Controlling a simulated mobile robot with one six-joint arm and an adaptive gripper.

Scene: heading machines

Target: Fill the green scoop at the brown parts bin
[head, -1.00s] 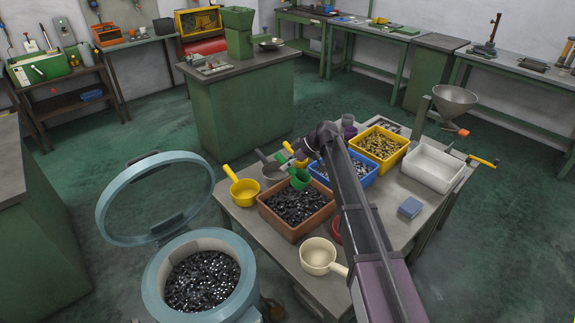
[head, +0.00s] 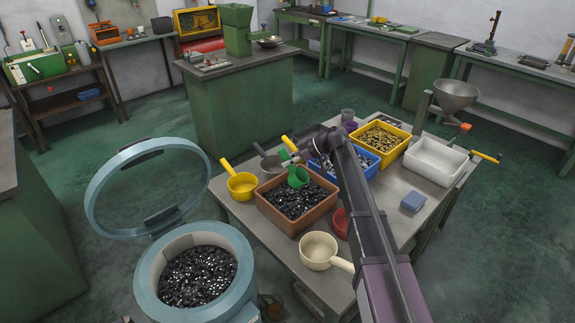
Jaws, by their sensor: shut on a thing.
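The green scoop (head: 298,178) is at the back part of the brown parts bin (head: 291,229), its cup low over or touching the dark parts (head: 297,203). I cannot tell whether the cup holds parts. The brown bin is full of small black and silvery parts and stands on the grey table. My gripper (head: 291,157) is shut on the green scoop's handle, above the bin's back edge. My arm comes in from the lower right and hides the ground right of the bin.
A yellow scoop (head: 242,186), grey scoop (head: 272,163), cream scoop (head: 318,251) and red scoop (head: 341,222) surround the bin. Blue (head: 366,172) and yellow (head: 381,142) bins and a white tray (head: 435,160) stand right. An open blue drum (head: 151,284) stands front left.

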